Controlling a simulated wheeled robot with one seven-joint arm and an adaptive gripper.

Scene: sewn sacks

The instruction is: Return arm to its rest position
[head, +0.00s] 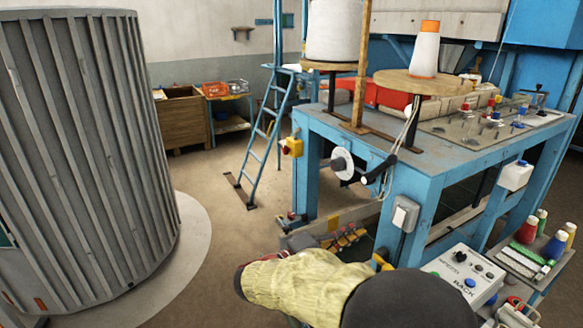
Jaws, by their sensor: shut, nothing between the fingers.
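A wrinkled, pale yellow fabric sleeve (300,285) with a dark rounded part at its right shows at the bottom middle of the head view. It looks like a part of my arm, bent low in front of the blue machine frame. A little dark red shows at the sleeve's left end. I cannot make out my gripper or its fingers. No sack can be made out.
A blue machine table (450,140) stands at the right, with an orange-and-white thread cone (425,50) above it. A control box (463,275) and several small bottles are at the lower right. A large ribbed grey cylinder (85,160) fills the left. Floor is open between them.

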